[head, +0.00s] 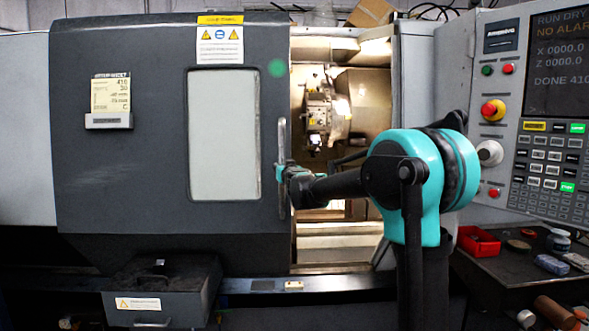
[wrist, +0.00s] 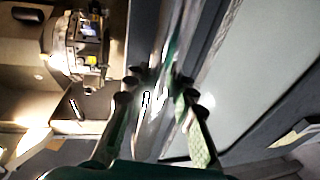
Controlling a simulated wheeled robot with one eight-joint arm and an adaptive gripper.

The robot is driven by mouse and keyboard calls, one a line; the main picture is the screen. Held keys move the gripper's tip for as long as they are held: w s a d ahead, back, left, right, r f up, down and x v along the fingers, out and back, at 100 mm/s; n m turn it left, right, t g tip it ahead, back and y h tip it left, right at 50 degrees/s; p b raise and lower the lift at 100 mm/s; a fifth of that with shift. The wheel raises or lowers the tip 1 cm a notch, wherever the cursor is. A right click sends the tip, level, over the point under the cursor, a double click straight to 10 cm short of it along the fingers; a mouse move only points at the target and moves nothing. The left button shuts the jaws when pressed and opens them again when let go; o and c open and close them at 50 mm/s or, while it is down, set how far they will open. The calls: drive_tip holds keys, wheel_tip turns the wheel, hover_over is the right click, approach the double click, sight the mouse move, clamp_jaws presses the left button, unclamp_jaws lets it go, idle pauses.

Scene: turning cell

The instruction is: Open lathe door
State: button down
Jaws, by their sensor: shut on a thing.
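The lathe door (head: 130,160) is a dark grey sliding panel with a pale window (head: 224,135). It stands partly open, with a lit gap along its right edge. The upright metal door handle (head: 282,140) is near that edge. My gripper (head: 281,174) is at the handle's lower half and shut on it. In the wrist view the handle (wrist: 165,100) runs between the two fingers of my gripper (wrist: 158,90). Part of the handle is hidden by the fingers.
Through the gap I see the turret or chuck (head: 325,110) inside the lathe. The control panel (head: 530,120) is at the right. A red bin (head: 478,242) and small items sit on a dark bench below it. A grey drawer box (head: 160,295) juts out below the door.

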drive_tip(key=a, duration=2.2)
drive_tip(key=shift+s+a, duration=0.2)
drive_tip(key=shift+s, duration=0.25)
drive_tip(key=c, duration=1.2)
unclamp_jaws()
drive_tip(key=v, duration=1.2)
drive_tip(key=shift+r, duration=0.1)
drive_tip(key=shift+d, duration=0.15)
